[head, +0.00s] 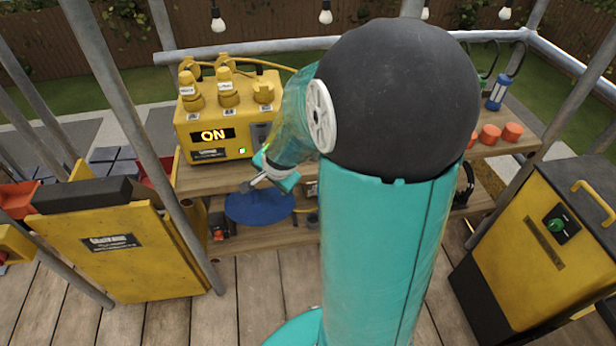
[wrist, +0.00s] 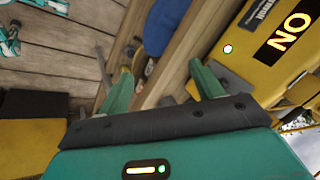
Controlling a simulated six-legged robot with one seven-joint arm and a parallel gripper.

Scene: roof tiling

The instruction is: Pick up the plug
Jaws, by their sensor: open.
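Yellow plugs stand in the top of a yellow power box (head: 222,142) in the head view. Two are upright, a left plug (head: 190,91) and a middle plug (head: 227,90); a lower yellow fitting (head: 263,92) sits at the right. The box's lit sign reads ON; the box also shows upside down in the wrist view (wrist: 245,75). My gripper (head: 252,173) is in front of the box's lower right corner, below the plugs and apart from them. In the wrist view its green fingers (wrist: 160,78) are spread with nothing between them. No plug shows clearly there.
The box stands on a wooden shelf (head: 330,158). A blue round object (head: 258,204) is on the lower level. Yellow cabinets stand left (head: 125,245) and right (head: 550,230). Metal poles rise nearby. Orange cups (head: 490,135) and a blue lantern (head: 497,92) are at the right.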

